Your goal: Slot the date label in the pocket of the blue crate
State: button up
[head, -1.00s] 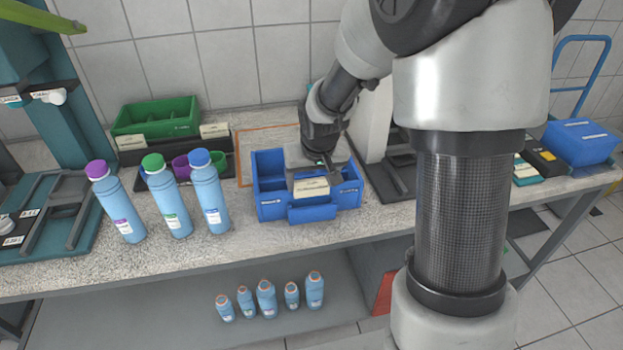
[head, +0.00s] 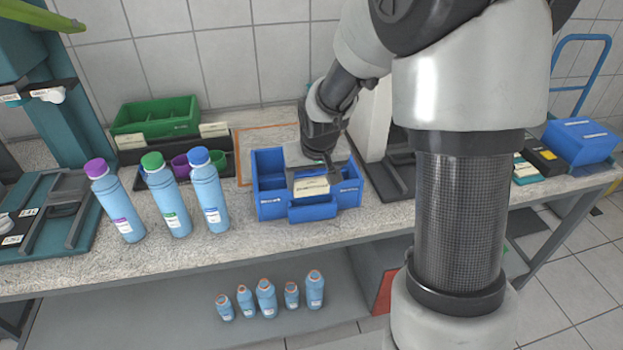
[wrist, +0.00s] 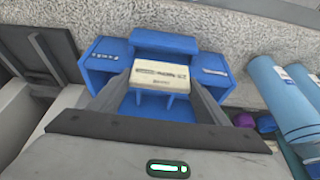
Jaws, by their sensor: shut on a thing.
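The blue crate (head: 268,200) stands on the bench in the middle of the head view, its pocket (head: 312,208) projecting at the front. The cream date label (head: 311,188) is upright just behind and above the pocket, with dark print on its face. My gripper (head: 310,172) is over the crate, shut on the label. In the wrist view the label (wrist: 160,75) lies between the two fingers, and the pocket (wrist: 164,42) of the crate is just beyond it. The label's lower edge is hidden in the head view, so I cannot tell whether it is inside the pocket.
Three large blue bottles (head: 165,195) stand left of the crate. A green crate (head: 155,118) with cream labels is at the back left. A white column (head: 371,120) rises close behind and right. Several small bottles (head: 266,298) stand on the lower shelf.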

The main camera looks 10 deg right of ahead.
jog(key=shift+r, duration=0.15)
dwell(0.6)
jog(key=o, duration=1.1)
jog(key=p+v, duration=0.2)
jog(key=v, duration=1.5)
jog(key=shift+r, duration=0.25)
jog(key=shift+a, duration=0.1)
jog(key=s+r+p, duration=0.4)
jog(key=s+r, duration=0.1)
jog(key=s, duration=0.4)
jog(key=s+r+t+p, duration=0.1)
jog(key=s+r+p, duration=0.3)
jog(key=s, duration=0.5)
notch_tip(320, 180, up, 3)
jog(key=shift+s+f, duration=0.2)
jog(key=shift+s, duration=0.1)
